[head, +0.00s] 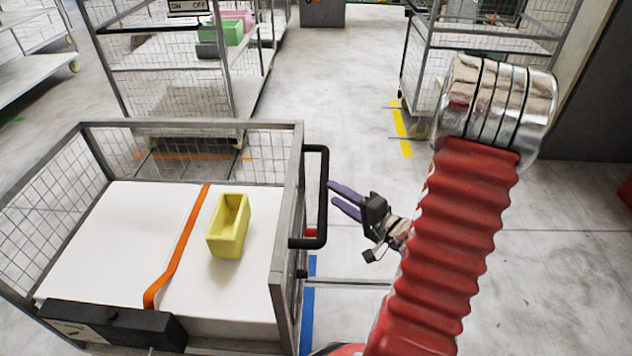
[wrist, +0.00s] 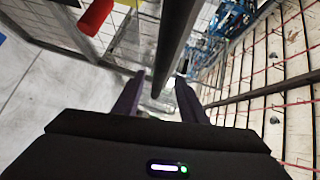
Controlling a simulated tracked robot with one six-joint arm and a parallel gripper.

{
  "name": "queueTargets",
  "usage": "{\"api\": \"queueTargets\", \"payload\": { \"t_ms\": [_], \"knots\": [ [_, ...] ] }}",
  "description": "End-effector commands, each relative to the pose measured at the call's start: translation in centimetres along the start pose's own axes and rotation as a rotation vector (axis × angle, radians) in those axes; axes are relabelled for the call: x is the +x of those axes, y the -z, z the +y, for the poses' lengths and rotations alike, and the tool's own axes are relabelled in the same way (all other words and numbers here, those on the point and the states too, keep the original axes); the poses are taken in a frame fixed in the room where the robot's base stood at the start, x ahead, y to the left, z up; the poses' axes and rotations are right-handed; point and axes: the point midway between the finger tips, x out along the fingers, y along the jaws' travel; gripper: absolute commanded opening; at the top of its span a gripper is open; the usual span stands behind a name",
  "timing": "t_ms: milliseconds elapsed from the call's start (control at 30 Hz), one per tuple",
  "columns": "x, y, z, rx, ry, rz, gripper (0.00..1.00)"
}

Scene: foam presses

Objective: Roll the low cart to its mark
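The low cart (head: 290,205) stands at front left in the head view, with wire mesh sides and a white deck. A black upright handle (head: 322,195) sticks out from its right side. My gripper (head: 333,194) is just right of this handle, its purple fingers pointing at it. In the wrist view the fingers (wrist: 159,96) are apart, and the dark handle bar (wrist: 174,45) runs up between them. I see no grip on the bar. Floor marks are a blue strip (head: 308,300) beside the cart, an orange line (head: 205,156) behind it and a yellow strip (head: 400,128).
A yellow foam box (head: 236,218) and an orange strap (head: 184,240) lie on the cart's deck. A tall mesh cart (head: 165,60) with foam blocks stands behind it. Another mesh cart (head: 488,42) stands at back right. The floor aisle (head: 335,85) between them is clear.

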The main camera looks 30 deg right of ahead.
Motion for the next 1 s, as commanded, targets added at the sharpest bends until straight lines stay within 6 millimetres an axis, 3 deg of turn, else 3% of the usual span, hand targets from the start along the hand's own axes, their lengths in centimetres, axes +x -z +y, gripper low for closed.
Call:
{"api": "queueTargets", "payload": {
  "t_ms": [700,1000],
  "knots": [
    [8.5,0.0,0.0,0.000,0.000,0.001,0.38],
    [9.5,0.1,0.0,0.001,0.000,0.003,0.38]
  ]
}}
